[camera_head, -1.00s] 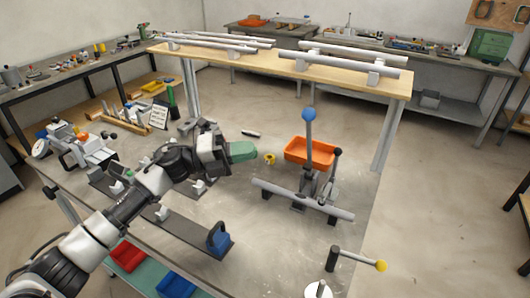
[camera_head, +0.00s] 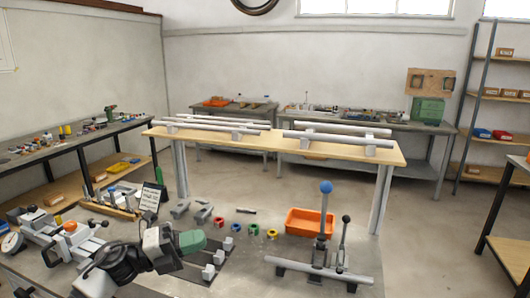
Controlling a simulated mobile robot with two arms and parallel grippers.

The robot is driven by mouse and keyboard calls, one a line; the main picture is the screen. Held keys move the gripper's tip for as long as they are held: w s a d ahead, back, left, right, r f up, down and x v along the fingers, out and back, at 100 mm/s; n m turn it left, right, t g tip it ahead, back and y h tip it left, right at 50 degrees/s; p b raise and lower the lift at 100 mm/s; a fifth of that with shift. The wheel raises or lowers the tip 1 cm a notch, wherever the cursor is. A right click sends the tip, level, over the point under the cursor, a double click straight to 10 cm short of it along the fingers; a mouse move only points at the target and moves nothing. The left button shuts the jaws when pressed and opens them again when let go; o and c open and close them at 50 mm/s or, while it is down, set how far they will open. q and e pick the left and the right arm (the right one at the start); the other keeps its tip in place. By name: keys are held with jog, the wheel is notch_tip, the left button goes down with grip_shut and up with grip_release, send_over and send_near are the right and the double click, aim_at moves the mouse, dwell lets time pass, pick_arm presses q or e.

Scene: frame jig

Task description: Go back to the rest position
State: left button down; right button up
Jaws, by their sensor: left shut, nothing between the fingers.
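My left arm comes in at the lower left, and its gripper (camera_head: 192,241) with green fingers is shut and empty. It points right, above the grey work table (camera_head: 235,282), in front of a dark plate with light grey blocks (camera_head: 208,271). Whether it clears the blocks in height is hard to tell. My right gripper is not in view.
To the right, a clamp jig with a blue-knobbed lever (camera_head: 326,188) holds a grey tube (camera_head: 300,271). An orange bin (camera_head: 309,222) and several coloured rings (camera_head: 254,230) sit behind. A wooden-topped bench (camera_head: 270,144) with tubes stands beyond. Open floor (camera_head: 425,215) lies right.

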pick_arm(q)
jog(key=s+a+f+n+t+y, duration=0.2)
jog(key=s+f+n+t+y, duration=0.3)
jog(key=f+n+y, duration=0.65)
jog(key=s+a+f+n+t+y, duration=0.1)
jog(key=s+f+n+t+y, duration=0.5)
jog(key=n, duration=1.1)
jog(key=s+a+f+n+g+y, duration=0.15)
jog(key=s+f+g, duration=0.35)
jog(key=s, duration=0.6)
jog(key=s+a+f+n+g, duration=0.1)
jog(key=s+f+n+g, duration=0.2)
jog(key=s+g, duration=0.6)
notch_tip(320, 180, down, 24)
jog(key=s, duration=0.1)
jog(key=s+a+f+g, duration=0.1)
jog(key=s+a+f, duration=0.1)
jog(key=s+f, duration=1.5)
jog(key=shift+s+a+f+g, duration=0.15)
jog(key=shift+a+f+g, duration=0.2)
jog(key=shift+f, duration=0.1)
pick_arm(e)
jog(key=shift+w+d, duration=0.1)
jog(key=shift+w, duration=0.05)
